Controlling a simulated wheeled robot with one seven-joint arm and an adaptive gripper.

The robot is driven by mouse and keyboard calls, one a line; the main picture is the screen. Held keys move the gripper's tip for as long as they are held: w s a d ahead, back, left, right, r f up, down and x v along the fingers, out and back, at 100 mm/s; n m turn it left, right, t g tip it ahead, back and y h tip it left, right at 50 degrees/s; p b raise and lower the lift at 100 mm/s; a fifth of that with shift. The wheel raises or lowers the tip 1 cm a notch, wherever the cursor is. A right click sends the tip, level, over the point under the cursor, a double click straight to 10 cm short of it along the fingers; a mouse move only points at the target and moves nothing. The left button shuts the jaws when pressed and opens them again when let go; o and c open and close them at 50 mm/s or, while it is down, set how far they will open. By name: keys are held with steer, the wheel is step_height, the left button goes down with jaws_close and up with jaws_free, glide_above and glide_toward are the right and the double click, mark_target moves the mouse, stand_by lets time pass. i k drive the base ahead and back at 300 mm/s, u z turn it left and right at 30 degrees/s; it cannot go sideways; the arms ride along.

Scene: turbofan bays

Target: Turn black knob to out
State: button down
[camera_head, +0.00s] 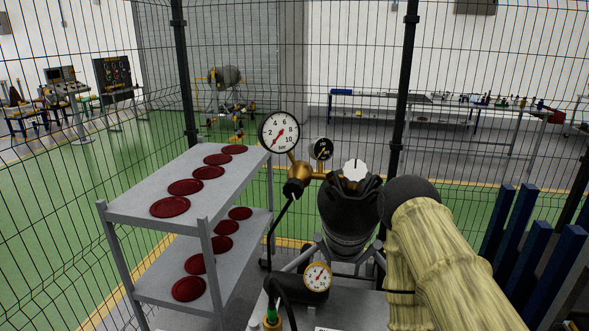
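A white scalloped knob or dial (355,169) with a dark mark at its top sits at the right end of a brass regulator (299,172). A black round part (293,188), possibly a knob, is at the regulator's left, below a large bar gauge (279,132). My black gripper (354,187) is just below the white knob, its fingertips close to it. Whether they touch it, and how far the fingers are apart, I cannot tell. No "out" label is legible.
A small dark gauge (320,149) sits on the regulator. A lower gauge (317,276) is in front. A grey two-tier rack (128,208) with red discs stands left. Blue posts (520,222) stand right. A wire mesh fence with dark posts (404,90) encloses the area.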

mark_target(293, 189)
steer(key=z, duration=2.1)
steer(key=k, duration=0.65)
steer(key=u, duration=1.6)
